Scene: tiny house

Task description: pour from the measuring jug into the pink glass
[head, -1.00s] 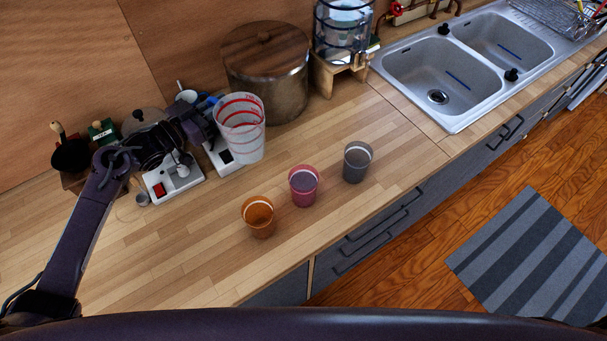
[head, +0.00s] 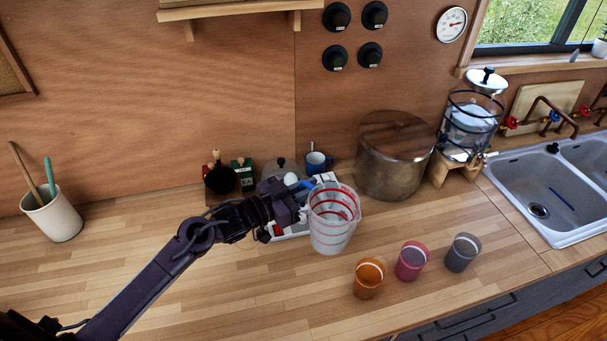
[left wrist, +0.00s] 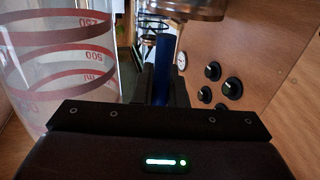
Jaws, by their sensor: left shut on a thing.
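The measuring jug (head: 331,234) is clear with red markings and a blue handle. My left gripper (head: 296,189) is shut on the jug's handle, at its left side, and holds it upright above the counter. In the left wrist view the jug (left wrist: 60,65) fills the left side and its blue handle (left wrist: 163,70) stands between the fingers. The pink glass (head: 412,262) stands on the counter to the right of and nearer than the jug, between the orange glass (head: 368,280) and the grey glass (head: 462,254). My right gripper is out of view.
A large metal pot with a wooden lid (head: 393,160) stands behind the jug. A water dispenser (head: 468,128) and the sink (head: 545,190) are to the right. A utensil crock (head: 54,219) stands at left. The counter's left front is clear.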

